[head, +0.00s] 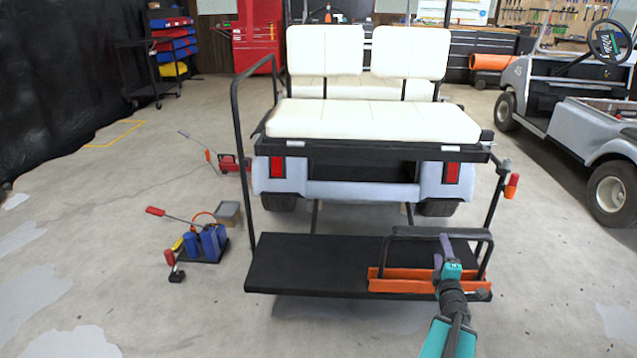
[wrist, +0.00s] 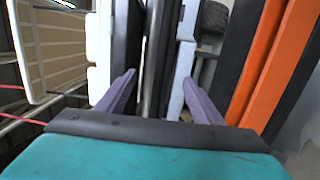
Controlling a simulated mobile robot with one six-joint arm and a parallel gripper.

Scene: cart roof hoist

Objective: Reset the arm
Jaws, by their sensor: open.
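My gripper (head: 446,246) is at the right end of the cart's black rear platform (head: 320,262), in front of the black handrail (head: 430,233) and above the orange tray (head: 400,284). Its purple fingers are spread apart in the wrist view (wrist: 160,88), with nothing clasped between them. Dark upright-looking bars show behind the gap; I cannot tell how far beyond the fingertips they are. The orange tray also shows at the right of the wrist view (wrist: 272,70). My teal and black arm reaches in from the bottom of the head view.
The cart's cream rear seat (head: 372,122) stands behind the platform. Blue bottles (head: 208,240) and a red-handled tool (head: 170,262) are on the floor at left. A red floor jack (head: 232,163) is behind them. A second cart (head: 575,100) stands at right. The floor in front is clear.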

